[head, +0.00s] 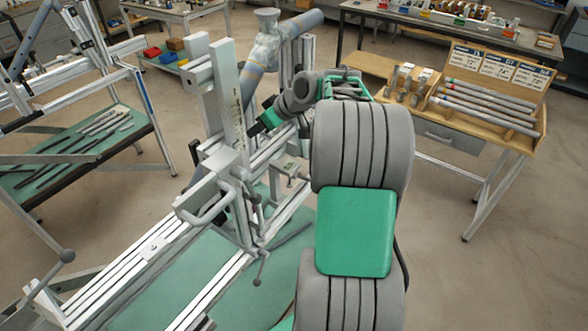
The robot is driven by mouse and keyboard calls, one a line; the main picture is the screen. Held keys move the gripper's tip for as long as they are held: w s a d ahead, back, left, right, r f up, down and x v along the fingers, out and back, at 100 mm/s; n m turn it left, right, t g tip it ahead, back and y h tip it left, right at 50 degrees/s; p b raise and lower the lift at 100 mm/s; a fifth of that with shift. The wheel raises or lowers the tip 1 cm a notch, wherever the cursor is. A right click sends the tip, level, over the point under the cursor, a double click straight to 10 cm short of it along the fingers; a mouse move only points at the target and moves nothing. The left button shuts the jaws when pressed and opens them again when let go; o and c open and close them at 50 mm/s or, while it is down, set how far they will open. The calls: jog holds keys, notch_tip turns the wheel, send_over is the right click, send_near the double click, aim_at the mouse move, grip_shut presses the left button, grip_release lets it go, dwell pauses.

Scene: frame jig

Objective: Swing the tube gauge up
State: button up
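The frame jig (150,253) is built of long aluminium rails above a green surface and runs from the lower left toward the middle. A tall pale upright (228,88) with small dark markings stands on it. A block with bent bar handles (212,190) sits at its foot. I cannot tell for sure which jig part is the tube gauge. My grey and green arm reaches over the jig from the right. My gripper (258,128) is just right of the upright, apparently close to it. Its fingers are small and partly hidden, so contact and opening are unclear.
A wooden rack with grey tubes (485,108) stands on a bench at the right. A green-topped table with loose bars (95,135) is at the left. Floor between the jig and the right bench is clear.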

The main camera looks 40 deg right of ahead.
jog(key=p+v, duration=0.1)
jog(key=v, duration=0.6)
dwell(0.4)
jog(key=shift+s, duration=0.1)
